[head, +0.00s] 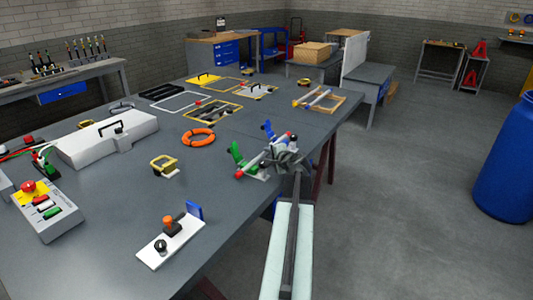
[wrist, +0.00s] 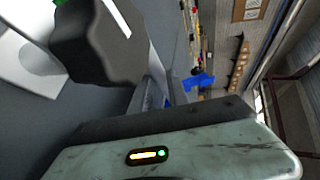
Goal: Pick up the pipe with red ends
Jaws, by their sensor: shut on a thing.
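The pipe with red ends (head: 240,173) is at the right edge of the workbench in the head view, lying slantwise by a green holder (head: 237,153) and a blue holder (head: 268,130). One red end shows at the lower left and the other at the upper right. My gripper (head: 284,158) is shut on the pipe and covers its right part. I cannot tell whether the pipe still touches the holders. In the wrist view a dark finger fills the upper left and a blue piece (wrist: 198,80) shows beyond; the pipe is not clear there.
A wooden frame (head: 327,101) lies farther back. A blue barrel (head: 507,155) stands right; the floor between is clear.

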